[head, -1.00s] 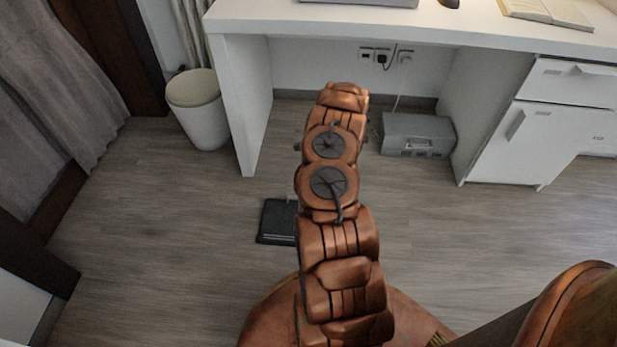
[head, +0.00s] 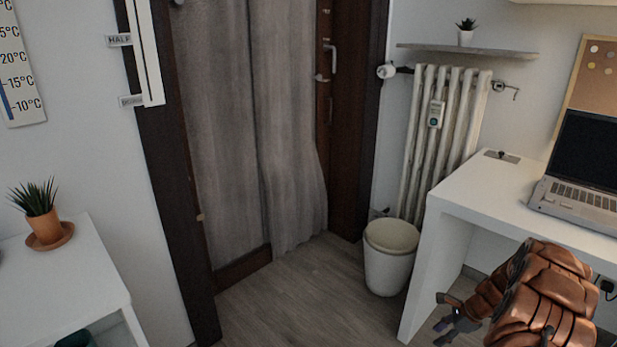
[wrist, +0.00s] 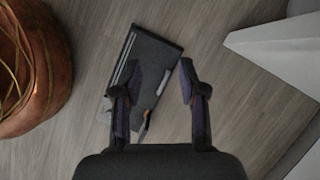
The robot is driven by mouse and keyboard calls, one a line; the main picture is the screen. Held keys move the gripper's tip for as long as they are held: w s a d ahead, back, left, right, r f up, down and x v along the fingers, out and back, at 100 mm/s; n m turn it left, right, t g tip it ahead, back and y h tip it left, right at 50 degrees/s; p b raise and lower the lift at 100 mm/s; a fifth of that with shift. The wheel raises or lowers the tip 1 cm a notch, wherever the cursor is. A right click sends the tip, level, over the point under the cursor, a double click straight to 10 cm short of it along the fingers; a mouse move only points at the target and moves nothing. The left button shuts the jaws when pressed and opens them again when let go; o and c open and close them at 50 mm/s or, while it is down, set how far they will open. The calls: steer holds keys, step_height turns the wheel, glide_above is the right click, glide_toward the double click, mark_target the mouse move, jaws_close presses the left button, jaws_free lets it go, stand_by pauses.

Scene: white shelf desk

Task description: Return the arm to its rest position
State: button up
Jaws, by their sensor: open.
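My gripper (wrist: 160,88) is open in the wrist view, with its two dark fingers apart and nothing between them that it holds. It points down at the wooden floor. A dark flat box-like object (wrist: 152,62) lies on the floor beyond the fingers, partly hidden by the left one. In the head view my gripper (head: 450,322) shows at the lower right, beside the white desk (head: 433,228), with my copper-coloured arm bent above it.
A white bin (head: 390,272) stands by the desk's left end, below a radiator (head: 440,135). A laptop (head: 580,190) sits on the desk. The floor between is clear.

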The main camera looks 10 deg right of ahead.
steer(key=s+a+r+n+g+p, duration=0.1)
steer(key=s+a+r+n+p, duration=0.25)
steer(key=a+r, duration=0.55)
steer(key=s+a+r+n+g+p, duration=0.15)
steer(key=a+r+n+p, duration=0.3)
steer(key=r, duration=0.95)
steer(key=s+a+r+n+p, duration=0.35)
steer(key=a+r, duration=0.35)
steer(key=r, duration=0.4)
steer(key=s+a+r+n+h+p, duration=0.1)
steer(key=s+a+r+n+p, duration=0.15)
steer(key=s+r, duration=0.25)
steer(key=s+a+r+n+g+h+p, duration=0.1)
steer(key=s+a+r+n+p, duration=0.1)
steer(key=s+r+p, duration=0.3)
steer(key=s+a+r+n+h+p, duration=0.1)
steer(key=s+a+r+n+p, duration=0.1)
steer(key=s+a+r, duration=0.3)
steer(key=s+d+r+n+h+p, duration=0.2)
steer(key=s+r+p, duration=0.5)
steer(key=s, duration=0.6)
step_height(320, 180, up, 3)
steer(key=d+n, duration=0.1)
steer(key=n, duration=0.1)
steer(key=shift+f+n, duration=0.15)
steer(key=shift+n, duration=0.15)
steer(key=shift+s+g, duration=0.1)
steer(key=shift+g, duration=0.15)
